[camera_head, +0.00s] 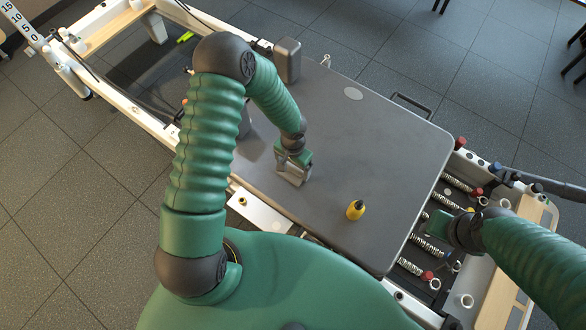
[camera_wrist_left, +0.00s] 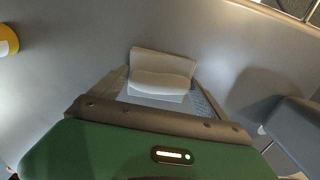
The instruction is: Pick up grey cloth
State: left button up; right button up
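The grey cloth (camera_wrist_left: 160,72) is a pale, folded piece on the dark grey carriage pad in the left wrist view. My left gripper (camera_wrist_left: 160,84) points down at it, with one finger on each side of the cloth. The fingers stand wide apart; whether they touch it I cannot tell. In the head view my left gripper (camera_head: 292,174) is low over the pad and largely hides the cloth. My right gripper (camera_head: 462,231) is over the springs at the right, and its fingers are not clear.
A yellow bottle with a dark top (camera_head: 355,210) stands on the pad (camera_head: 385,140), right of my left gripper. A grey shoulder block (camera_head: 287,61) rises behind it. Springs (camera_head: 428,246) fill the reformer's right end. The pad's far right part is clear.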

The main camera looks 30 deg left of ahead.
pick_arm(q)
jog(key=c, duration=0.7)
jog(key=shift+r+p, duration=0.35)
jog(key=shift+r, duration=0.3)
jog(key=r, duration=0.1)
jog(key=w+r+p, duration=0.1)
jog(key=shift+r, duration=0.3)
jog(key=w+d, duration=0.1)
jog(key=w, duration=0.4)
jog(key=w+p, duration=0.1)
jog(key=w, duration=0.4)
jog(key=w+d+r, duration=0.1)
jog(key=w, duration=0.3)
jog(key=shift+w+d+p, duration=0.35)
jog(key=shift+w, duration=0.05)
